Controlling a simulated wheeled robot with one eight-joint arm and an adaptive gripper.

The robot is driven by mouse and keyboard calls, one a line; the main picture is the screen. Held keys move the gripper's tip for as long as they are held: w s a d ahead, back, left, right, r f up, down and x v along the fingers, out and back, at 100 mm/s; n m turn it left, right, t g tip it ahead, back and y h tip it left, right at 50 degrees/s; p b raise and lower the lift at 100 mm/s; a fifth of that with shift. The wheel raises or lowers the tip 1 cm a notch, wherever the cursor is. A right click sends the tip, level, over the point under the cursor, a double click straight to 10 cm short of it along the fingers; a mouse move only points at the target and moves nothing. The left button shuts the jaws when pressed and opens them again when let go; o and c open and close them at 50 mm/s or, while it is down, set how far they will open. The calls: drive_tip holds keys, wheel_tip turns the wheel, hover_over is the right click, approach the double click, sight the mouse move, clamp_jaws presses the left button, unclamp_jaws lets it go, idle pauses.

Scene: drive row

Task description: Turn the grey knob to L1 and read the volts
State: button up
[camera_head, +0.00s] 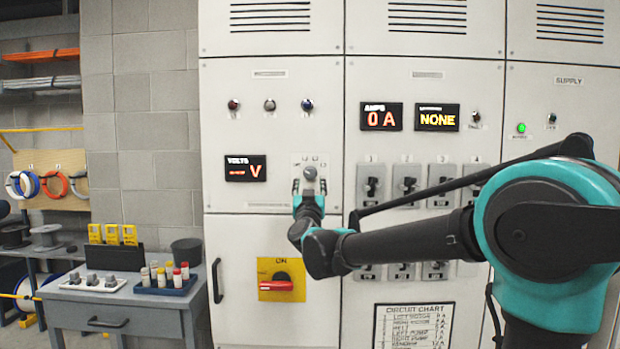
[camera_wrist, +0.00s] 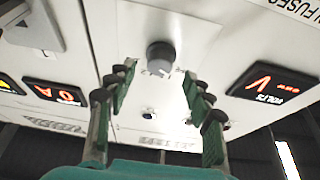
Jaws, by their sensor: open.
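The grey knob (camera_head: 309,173) sits on the white cabinet front, on a small plate whose position marks are too small to read. In the wrist view the knob (camera_wrist: 160,54) is ahead of the fingertips, roughly centred between them, with a pale pointer line. My gripper (camera_wrist: 160,76) is open and empty, its green-padded fingers spread apart; contact with the knob cannot be seen. In the head view my gripper (camera_head: 307,193) covers the area just below the knob. The VOLTS display (camera_head: 245,168) shows a dim row like dashes before a V; it appears inverted in the wrist view (camera_wrist: 273,85).
The AMPS display (camera_head: 381,117) reads 0 A and another display (camera_head: 437,118) reads NONE. Breaker switches (camera_head: 407,185) stand right, partly behind my arm. A red switch handle (camera_head: 277,285) on a yellow plate is below. A side table (camera_head: 120,305) stands left.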

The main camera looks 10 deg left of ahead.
sight(309, 174)
drive_tip(key=shift+x, duration=2.05)
drive_tip(key=c, duration=1.1)
drive_tip(key=shift+c, duration=0.2)
drive_tip(key=shift+m, duration=0.6)
drive_tip(key=m+h, duration=0.3)
drive_tip(key=m, duration=0.2)
drive_tip(key=shift+a, duration=0.15)
drive_tip(key=shift+r+m+g+h, duration=0.1)
drive_tip(key=shift+m+g+h, duration=0.45)
drive_tip(key=shift+m, duration=0.7)
drive_tip(key=shift+m+g+h, duration=0.25)
drive_tip(key=shift+m+h, duration=0.6)
drive_tip(key=shift+m, duration=0.4)
